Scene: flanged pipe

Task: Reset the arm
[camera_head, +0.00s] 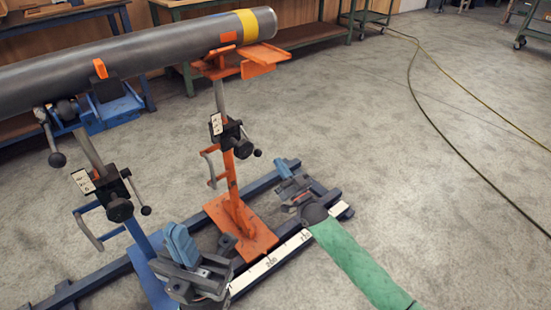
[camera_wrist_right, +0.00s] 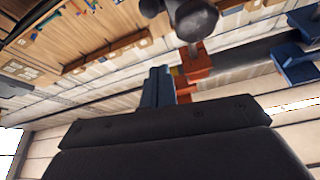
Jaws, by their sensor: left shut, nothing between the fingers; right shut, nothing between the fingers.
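My left gripper (camera_head: 181,243) is at the bottom of the head view, its blue fingers together and empty. It appears in front of the blue stand's base and the rail, apart from the pipe. My right gripper (camera_head: 287,172) is right of the orange stand's foot, at the end of my green-sleeved arm. Its blue fingers are shut and empty, and they also show in the right wrist view (camera_wrist_right: 158,88). The grey pipe (camera_head: 130,52) with a yellow band lies across the supports at upper left. Neither gripper touches it.
The orange stand (camera_head: 235,195) and blue stand (camera_head: 145,237) have clamp handles and rise from a dark blue rail frame (camera_head: 92,284) with a white scale (camera_head: 272,259). Workbenches (camera_head: 330,35) line the back. A yellow-green cable (camera_head: 412,75) crosses the otherwise clear floor at right.

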